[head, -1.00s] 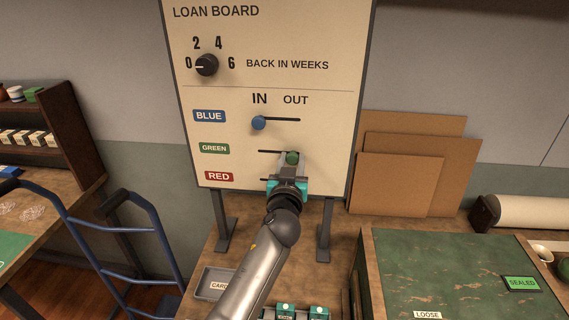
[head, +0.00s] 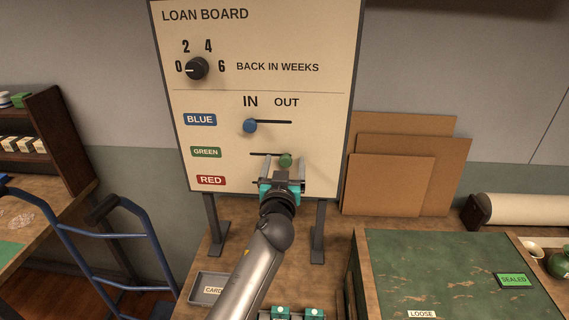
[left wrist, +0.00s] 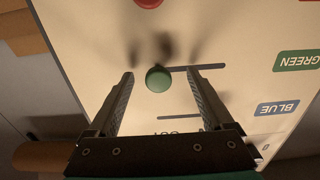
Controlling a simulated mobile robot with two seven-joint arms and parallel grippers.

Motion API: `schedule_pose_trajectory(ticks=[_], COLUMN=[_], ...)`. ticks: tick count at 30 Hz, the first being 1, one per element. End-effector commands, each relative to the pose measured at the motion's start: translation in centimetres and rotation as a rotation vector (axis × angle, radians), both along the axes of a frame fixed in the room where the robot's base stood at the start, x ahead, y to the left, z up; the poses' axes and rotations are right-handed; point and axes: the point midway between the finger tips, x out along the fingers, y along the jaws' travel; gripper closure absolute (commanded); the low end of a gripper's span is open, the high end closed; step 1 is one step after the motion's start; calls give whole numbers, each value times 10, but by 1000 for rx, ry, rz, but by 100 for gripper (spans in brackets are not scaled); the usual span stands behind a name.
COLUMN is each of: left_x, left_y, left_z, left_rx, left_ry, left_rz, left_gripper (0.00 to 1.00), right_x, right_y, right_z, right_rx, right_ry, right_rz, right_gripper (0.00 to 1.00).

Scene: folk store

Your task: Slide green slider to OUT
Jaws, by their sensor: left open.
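The loan board (head: 320,85) stands upright with IN and OUT printed above its slots. The round green slider (head: 285,160) sits at the right end of its slot, below OUT. In the left wrist view the picture is turned over, and the green slider (left wrist: 158,79) is at the slot end away from the GREEN label (left wrist: 298,60). My left gripper (head: 284,169) is open at the board, with one finger on each side of the green slider and gaps between. My right gripper is out of view.
The blue slider (head: 250,126) is at the left end of its slot, under IN. A red knob (left wrist: 148,3) shows in the left wrist view beyond the green one. A dial (head: 197,68) sits higher up. Cardboard sheets (head: 392,185) lean right of the board.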

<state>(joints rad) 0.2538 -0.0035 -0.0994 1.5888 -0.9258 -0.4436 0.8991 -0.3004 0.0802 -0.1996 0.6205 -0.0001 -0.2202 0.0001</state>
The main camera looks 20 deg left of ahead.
Motion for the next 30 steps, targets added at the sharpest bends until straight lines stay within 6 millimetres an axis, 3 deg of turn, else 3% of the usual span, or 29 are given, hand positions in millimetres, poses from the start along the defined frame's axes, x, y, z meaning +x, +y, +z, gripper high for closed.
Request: schedule_pose_trajectory(ticks=[30], left_x=[-79], left_y=[-21], left_z=[-1], left_rx=[0], left_ry=[1], left_rz=[-1], left_gripper=[15], right_x=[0], right_y=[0], right_z=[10], right_rx=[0], right_ry=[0], right_rz=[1], right_gripper=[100])
